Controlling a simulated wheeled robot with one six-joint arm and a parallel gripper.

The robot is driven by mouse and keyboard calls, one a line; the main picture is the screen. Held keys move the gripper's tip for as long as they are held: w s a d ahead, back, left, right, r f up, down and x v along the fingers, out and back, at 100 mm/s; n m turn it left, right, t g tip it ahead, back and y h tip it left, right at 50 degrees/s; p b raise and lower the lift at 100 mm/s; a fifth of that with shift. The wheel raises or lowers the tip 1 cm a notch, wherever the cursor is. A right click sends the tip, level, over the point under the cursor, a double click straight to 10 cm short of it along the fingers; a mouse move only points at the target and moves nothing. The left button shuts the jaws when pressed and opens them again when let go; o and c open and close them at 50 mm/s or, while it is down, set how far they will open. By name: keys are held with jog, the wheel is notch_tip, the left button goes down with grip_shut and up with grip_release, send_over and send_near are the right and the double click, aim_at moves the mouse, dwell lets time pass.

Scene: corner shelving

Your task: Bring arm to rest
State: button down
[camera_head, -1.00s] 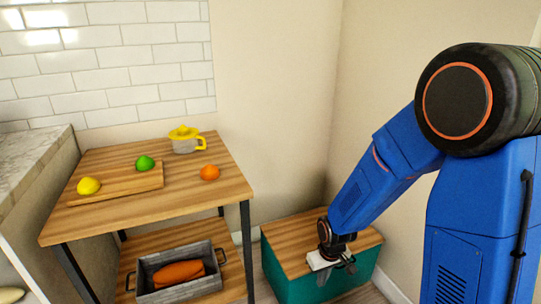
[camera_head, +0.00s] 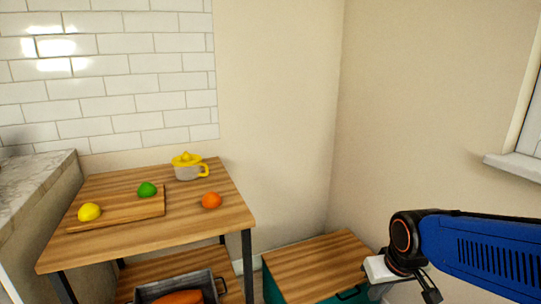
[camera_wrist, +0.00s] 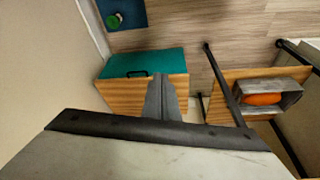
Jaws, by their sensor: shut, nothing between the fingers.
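My gripper (camera_head: 430,290) is at the lower right of the head view, beside the wood-topped teal box, and holds nothing. My blue arm reaches in from the right edge. In the wrist view my gripper (camera_wrist: 160,92) shows its dark fingers together, with the teal box (camera_wrist: 150,63) behind them. In the head view the wooden top (camera_head: 315,265) of that box is bare.
A wooden shelf table (camera_head: 120,245) at left bears a cutting board (camera_head: 130,208), a lemon (camera_head: 89,211), a lime (camera_head: 147,189), an orange (camera_head: 211,200) and a juicer (camera_head: 187,172). A grey tray (camera_head: 205,280) sits below. A window sill (camera_head: 515,167) is at right.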

jog(key=s+d+r+m+t, duration=0.1)
jog(key=s+d+r, duration=0.2)
jog(key=s+r, duration=0.3)
jog(key=shift+s, duration=2)
jog(key=shift+r, duration=0.1)
